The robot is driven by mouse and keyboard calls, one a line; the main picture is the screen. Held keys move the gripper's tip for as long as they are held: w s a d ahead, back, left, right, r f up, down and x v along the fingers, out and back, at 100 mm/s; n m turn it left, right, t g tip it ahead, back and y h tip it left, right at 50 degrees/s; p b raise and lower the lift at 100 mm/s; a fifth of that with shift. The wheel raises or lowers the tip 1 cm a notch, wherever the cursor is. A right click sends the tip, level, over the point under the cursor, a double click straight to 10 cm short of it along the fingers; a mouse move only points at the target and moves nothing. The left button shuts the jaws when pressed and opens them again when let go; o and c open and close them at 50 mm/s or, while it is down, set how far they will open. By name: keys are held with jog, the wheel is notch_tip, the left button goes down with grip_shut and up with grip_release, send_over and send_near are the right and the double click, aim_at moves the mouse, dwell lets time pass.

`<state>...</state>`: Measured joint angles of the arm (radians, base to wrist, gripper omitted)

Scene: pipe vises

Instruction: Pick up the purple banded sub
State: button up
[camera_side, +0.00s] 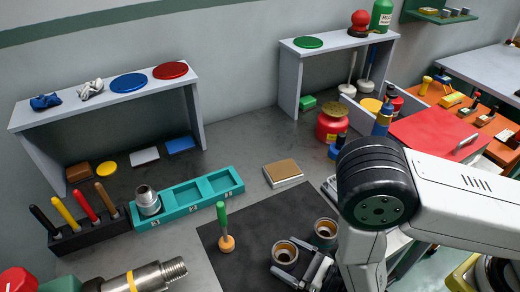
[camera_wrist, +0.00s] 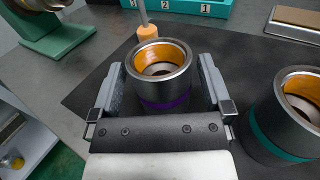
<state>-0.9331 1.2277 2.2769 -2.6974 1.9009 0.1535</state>
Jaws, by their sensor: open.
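The purple banded sub (camera_wrist: 166,103) is a short steel cylinder with an orange-brown bore, upright on the dark mat. Its purple band shows low on its side in the wrist view. My gripper (camera_wrist: 161,70) is open, with one finger on each side of this sub; whether either finger touches it I cannot tell. In the side view the sub (camera_side: 285,250) stands at the tips of my gripper (camera_side: 302,264), its band hidden. A second sub with a teal band (camera_wrist: 268,138) stands upright to the right, and also shows in the side view (camera_side: 324,231).
A green-handled brush (camera_side: 223,228) stands on the mat (camera_side: 262,219) just beyond the subs. A teal tray (camera_side: 190,200) with numbered compartments holds a grey metal piece (camera_side: 147,198). A threaded pipe (camera_side: 150,279) lies at front left. A brown-topped block (camera_side: 283,171) sits behind the mat.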

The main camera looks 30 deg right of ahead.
jog(key=shift+x, duration=1.2)
jog(key=c, duration=1.3)
